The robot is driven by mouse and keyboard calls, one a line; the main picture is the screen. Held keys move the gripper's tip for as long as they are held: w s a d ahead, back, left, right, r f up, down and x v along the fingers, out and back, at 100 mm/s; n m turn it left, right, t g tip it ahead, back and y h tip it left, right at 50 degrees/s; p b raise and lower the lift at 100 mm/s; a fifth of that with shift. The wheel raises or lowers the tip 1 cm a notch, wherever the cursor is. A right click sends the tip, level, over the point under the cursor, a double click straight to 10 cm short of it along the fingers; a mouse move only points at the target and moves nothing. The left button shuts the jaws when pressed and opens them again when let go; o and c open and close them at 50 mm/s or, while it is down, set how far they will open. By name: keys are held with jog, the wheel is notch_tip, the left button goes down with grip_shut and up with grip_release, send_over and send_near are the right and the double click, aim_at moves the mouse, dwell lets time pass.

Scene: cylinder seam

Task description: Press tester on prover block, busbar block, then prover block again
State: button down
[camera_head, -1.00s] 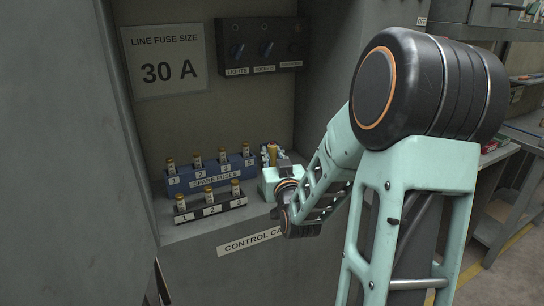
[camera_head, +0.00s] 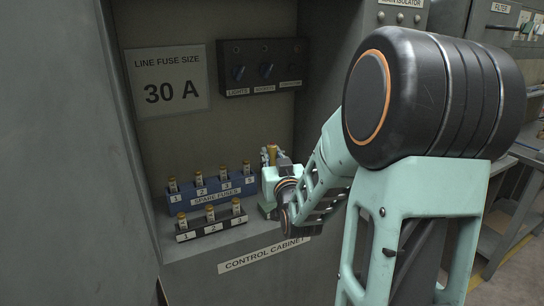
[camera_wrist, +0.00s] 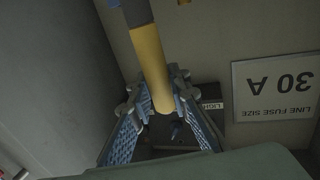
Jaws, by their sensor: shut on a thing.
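In the wrist view the rod runs from the top edge down between the two blue-padded fingers. In the head view my gripper (camera_head: 271,158) is inside the cabinet recess, at the right end of the blue fuse rack, with a small yellow part of the tester (camera_head: 272,149) showing. My wrist hides much of it. I cannot identify the prover block or the busbar block in either view.
A blue spare-fuse rack (camera_head: 211,195) and a black numbered fuse holder (camera_head: 212,227) stand on the cabinet shelf. A black switch panel (camera_head: 263,67) and a 30 A sign (camera_head: 172,82) are on the back wall. Cabinet side walls close in the recess.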

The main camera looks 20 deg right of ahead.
dwell(0.5)
jog(key=d+m+p, duration=0.3)
jog(key=d+p, duration=0.7)
jog(key=d, duration=0.4)
jog(key=shift+g, duration=0.4)
jog(key=shift+w+d+f+b, duration=0.15)
jog(key=shift+f+b, duration=0.7)
jog(key=shift+f, duration=0.6)
jog(key=shift+w+f+b, duration=0.1)
jog(key=shift+f+b, duration=0.7)
jog(key=shift+f, duration=0.65)
jog(key=shift+f+b, duration=0.55)
jog(key=shift+f, duration=0.05)
jog(key=shift+r, duration=0.1)
notch_tip(320, 180, up, 7)
jog(key=p, duration=0.4)
